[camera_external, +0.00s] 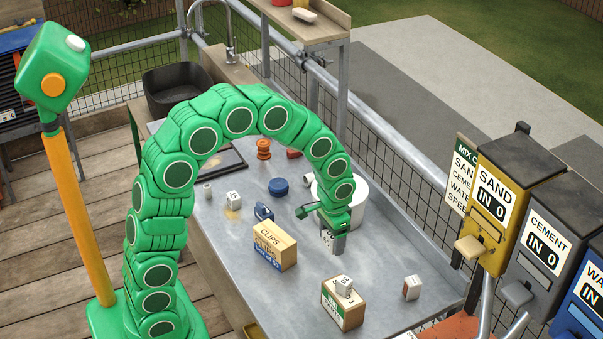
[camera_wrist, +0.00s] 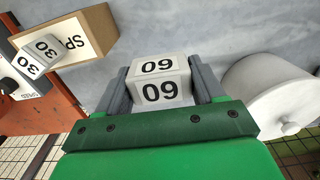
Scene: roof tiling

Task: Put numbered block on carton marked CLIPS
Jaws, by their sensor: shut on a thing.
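My gripper (camera_external: 335,230) is shut on a pale grey block (camera_wrist: 160,82) with black digits that read 09, or 60 turned over. The block sits between the two grey fingers in the wrist view, and its lower part shows below my gripper in the external view (camera_external: 333,244). The tan carton marked CLIPS (camera_external: 275,247) stands on the metal table to the left of my gripper, apart from it. Whether the held block touches the table is hard to tell. The CLIPS carton does not show in the wrist view.
A tan carton with a green label (camera_external: 342,311) carries a block marked 30 (camera_external: 343,286) at the front. A white cylinder (camera_external: 352,203) stands close behind my gripper. A blue item (camera_external: 263,212), a blue round item (camera_external: 278,187) and a numbered block (camera_external: 233,200) stand farther left.

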